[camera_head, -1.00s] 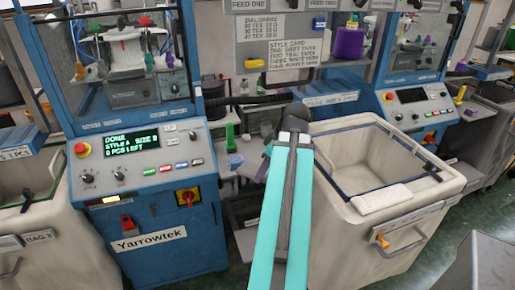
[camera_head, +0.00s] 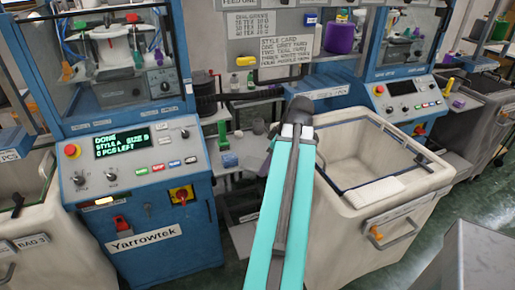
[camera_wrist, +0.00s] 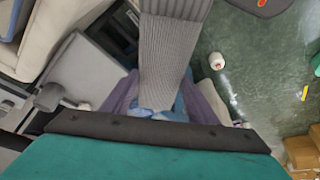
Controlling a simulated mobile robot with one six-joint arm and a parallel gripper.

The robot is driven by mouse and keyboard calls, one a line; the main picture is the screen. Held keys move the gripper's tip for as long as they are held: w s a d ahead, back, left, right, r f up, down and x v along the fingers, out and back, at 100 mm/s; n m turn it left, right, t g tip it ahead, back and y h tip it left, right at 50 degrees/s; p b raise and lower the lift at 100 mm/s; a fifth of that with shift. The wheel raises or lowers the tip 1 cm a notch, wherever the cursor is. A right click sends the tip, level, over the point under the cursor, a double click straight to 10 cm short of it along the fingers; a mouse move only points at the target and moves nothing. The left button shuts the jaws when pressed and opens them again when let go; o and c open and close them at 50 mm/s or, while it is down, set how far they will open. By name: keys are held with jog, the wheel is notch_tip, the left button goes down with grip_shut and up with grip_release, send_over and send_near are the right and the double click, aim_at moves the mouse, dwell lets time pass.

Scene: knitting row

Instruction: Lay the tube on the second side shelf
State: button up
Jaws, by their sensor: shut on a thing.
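The far end is cut off by the picture edge. The head view shows my teal arm, but the gripper and the tube cannot be made out there. A grey side shelf (camera_head: 226,182) with a green cone and a blue item on it stands between the blue machine and the cream bin. Which shelf is the second cannot be told.
The blue knitting machine (camera_head: 150,210) stands at left, its display reading DONE. The open cream bin (camera_head: 345,222) stands right of my arm. A second machine (camera_head: 405,95) is behind it. Below the gripper are green floor, a white cone (camera_wrist: 217,61) and cardboard boxes (camera_wrist: 300,152).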

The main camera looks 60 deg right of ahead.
jog(key=w+d+p, duration=0.1)
jog(key=w+d, duration=0.2)
jog(key=w+d+f+p, duration=0.1)
jog(key=w+d, duration=0.2)
jog(key=d, duration=0.1)
jog(key=w+d+p, duration=0.2)
jog(key=w+d, duration=0.1)
jog(key=w, duration=0.1)
jog(key=shift+d+f, duration=0.15)
jog(key=shift+d, duration=0.05)
dwell(0.4)
jog(key=shift+f+p, duration=0.85)
jog(key=shift+f, duration=0.9)
jog(key=shift+f, duration=0.2)
jog(key=o, duration=1.1)
jog(key=shift+r, duration=0.15)
